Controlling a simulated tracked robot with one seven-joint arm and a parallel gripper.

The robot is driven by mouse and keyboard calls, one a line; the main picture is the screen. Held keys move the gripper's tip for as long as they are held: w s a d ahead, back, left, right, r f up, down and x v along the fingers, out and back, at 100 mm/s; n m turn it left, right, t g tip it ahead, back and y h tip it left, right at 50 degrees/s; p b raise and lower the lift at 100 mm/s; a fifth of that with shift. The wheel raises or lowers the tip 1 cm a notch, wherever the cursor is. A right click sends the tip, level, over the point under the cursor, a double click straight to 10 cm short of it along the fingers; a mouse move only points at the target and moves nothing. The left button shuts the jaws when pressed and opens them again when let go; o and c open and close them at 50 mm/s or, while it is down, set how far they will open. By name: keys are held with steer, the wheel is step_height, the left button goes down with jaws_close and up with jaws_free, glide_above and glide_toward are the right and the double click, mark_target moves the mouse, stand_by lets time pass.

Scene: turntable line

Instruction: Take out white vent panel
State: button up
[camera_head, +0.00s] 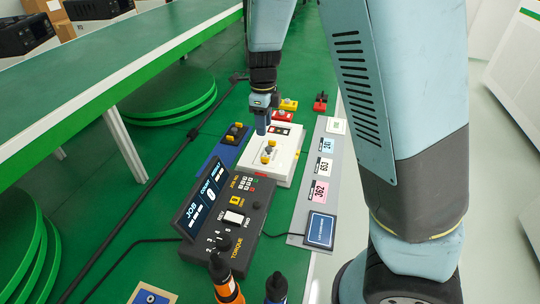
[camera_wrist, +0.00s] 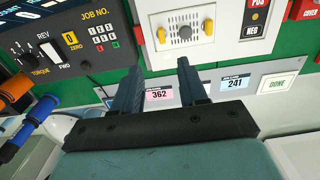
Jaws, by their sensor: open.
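A white panel (camera_head: 283,168) with two yellow pieces and a grey knob lies on the green bench, and shows at the top of the wrist view (camera_wrist: 163,58). The yellow pieces sit on either side of the grey knob (camera_wrist: 185,32). My gripper (camera_head: 262,131) points down over the panel's far part in the head view. In the wrist view my gripper (camera_wrist: 159,67) has its two fingers spread apart with nothing between them, near the panel's lower edge.
A dark torque control box (camera_head: 260,205) stands close in front of the panel. A grey strip (camera_head: 326,143) with number labels runs along its right. A blue-based fixture (camera_head: 222,152) is at its left. Two drivers (camera_head: 225,280) stand at the front. Green turntables (camera_head: 165,95) are at left.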

glide_above(265, 158)
step_height(265, 158, down, 8)
steer(key=shift+s+f, duration=0.1)
step_height(265, 158, down, 5)
steer(key=shift+r, duration=0.1)
stand_by(0.4)
jaws_close()
stand_by(0.4)
